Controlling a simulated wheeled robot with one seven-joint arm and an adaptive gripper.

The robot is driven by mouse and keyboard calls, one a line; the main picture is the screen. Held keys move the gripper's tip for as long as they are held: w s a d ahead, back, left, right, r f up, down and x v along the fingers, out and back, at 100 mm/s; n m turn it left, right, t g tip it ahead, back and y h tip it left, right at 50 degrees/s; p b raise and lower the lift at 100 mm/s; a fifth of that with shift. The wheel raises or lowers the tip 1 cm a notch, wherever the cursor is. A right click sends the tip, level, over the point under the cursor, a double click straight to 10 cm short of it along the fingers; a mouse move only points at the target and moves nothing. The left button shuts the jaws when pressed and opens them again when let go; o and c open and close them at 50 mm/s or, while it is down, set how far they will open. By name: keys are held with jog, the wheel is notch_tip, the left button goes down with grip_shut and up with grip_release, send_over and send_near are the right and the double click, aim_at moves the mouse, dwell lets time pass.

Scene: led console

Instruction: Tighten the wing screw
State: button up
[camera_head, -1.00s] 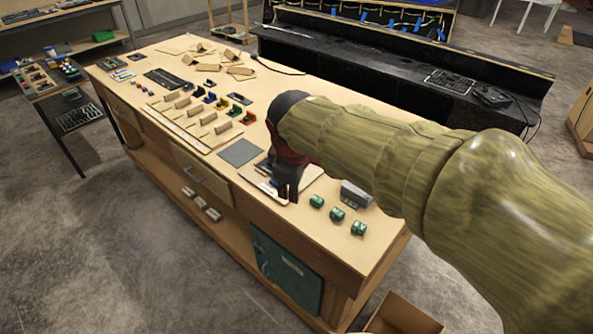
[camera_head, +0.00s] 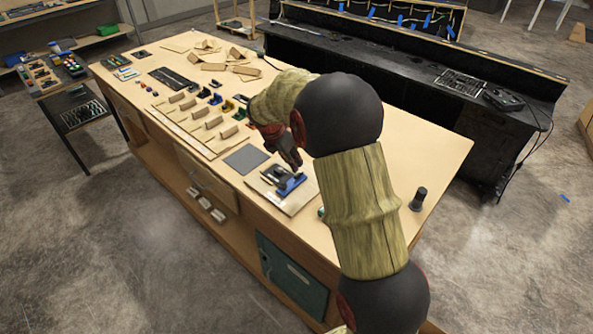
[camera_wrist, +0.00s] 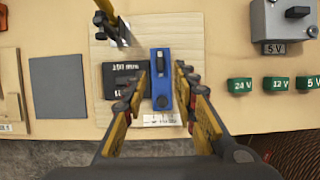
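A blue block (camera_wrist: 161,78) stands on a pale wooden board (camera_wrist: 100,80), beside a black block (camera_wrist: 120,80) with white lettering. A round black spot (camera_wrist: 161,101) shows at the block's near end. In the head view the blue block (camera_head: 292,186) lies just below my gripper (camera_head: 292,166). In the wrist view my gripper (camera_wrist: 161,72) is open, with one finger on each side of the blue block and a narrow gap to each side. I cannot tell its height.
A grey-and-yellow part (camera_wrist: 114,28) sits at the board's far left. A grey mat (camera_wrist: 57,90) lies left. Green voltage blocks (camera_wrist: 276,85) and a grey box (camera_wrist: 284,20) stand right. A black cylinder (camera_head: 418,198) stands near the table's right end.

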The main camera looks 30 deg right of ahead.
aim_at(298, 173)
jog(key=b+x, duration=0.1)
jog(key=x, duration=0.7)
jog(key=c, duration=0.3)
jog(key=c, duration=0.4)
grip_shut()
